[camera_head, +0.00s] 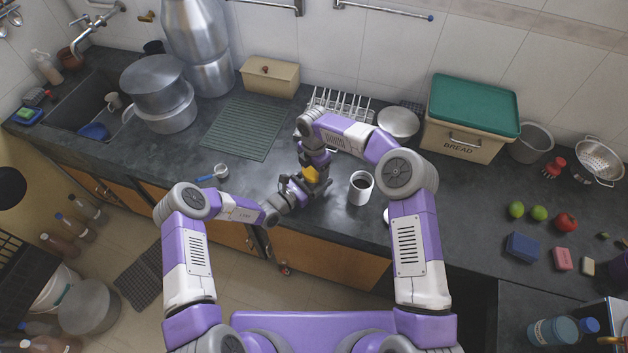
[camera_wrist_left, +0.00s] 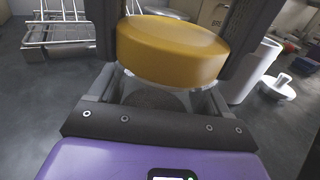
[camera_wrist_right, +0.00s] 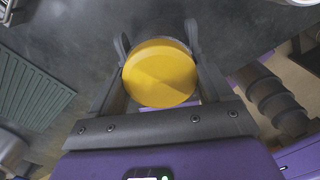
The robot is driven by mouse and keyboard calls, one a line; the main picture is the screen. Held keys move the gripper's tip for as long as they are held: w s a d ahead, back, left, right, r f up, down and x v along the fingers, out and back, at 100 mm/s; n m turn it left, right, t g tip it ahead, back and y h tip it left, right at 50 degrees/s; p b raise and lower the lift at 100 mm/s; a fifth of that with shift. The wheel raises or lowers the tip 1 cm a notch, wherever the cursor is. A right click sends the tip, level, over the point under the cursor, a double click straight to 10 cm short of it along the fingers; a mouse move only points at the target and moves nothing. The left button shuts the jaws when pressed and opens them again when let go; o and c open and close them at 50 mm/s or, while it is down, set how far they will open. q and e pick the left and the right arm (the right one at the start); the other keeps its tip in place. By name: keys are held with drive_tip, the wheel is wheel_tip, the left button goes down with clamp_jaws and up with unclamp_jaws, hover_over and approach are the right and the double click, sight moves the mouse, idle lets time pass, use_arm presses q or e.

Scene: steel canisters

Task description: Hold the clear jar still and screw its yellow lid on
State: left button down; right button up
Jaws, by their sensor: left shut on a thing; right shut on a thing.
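The yellow lid (camera_head: 311,174) shows between my two grippers in the head view. In the left wrist view the lid (camera_wrist_left: 172,48) sits directly over the clear jar (camera_wrist_left: 165,92), with little of the jar showing beneath it. I cannot tell whether the threads are engaged. My left gripper (camera_head: 298,187) is shut on the jar from the left, low by the counter. My right gripper (camera_head: 314,163) comes from above and is shut on the lid. The right wrist view shows the lid (camera_wrist_right: 160,73) face-on between the fingers, hiding the jar.
A wire dish rack (camera_head: 342,104) and a steel pot (camera_head: 398,122) are behind.

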drive_tip(key=shift+o, duration=0.4)
drive_tip(key=m, duration=0.4)
drive_tip(key=shift+m, duration=0.4)
drive_tip(key=o, duration=1)
drive_tip(key=shift+r, duration=2.25)
drive_tip(key=shift+r, duration=0.1)
wheel_tip(320, 180, up, 12)
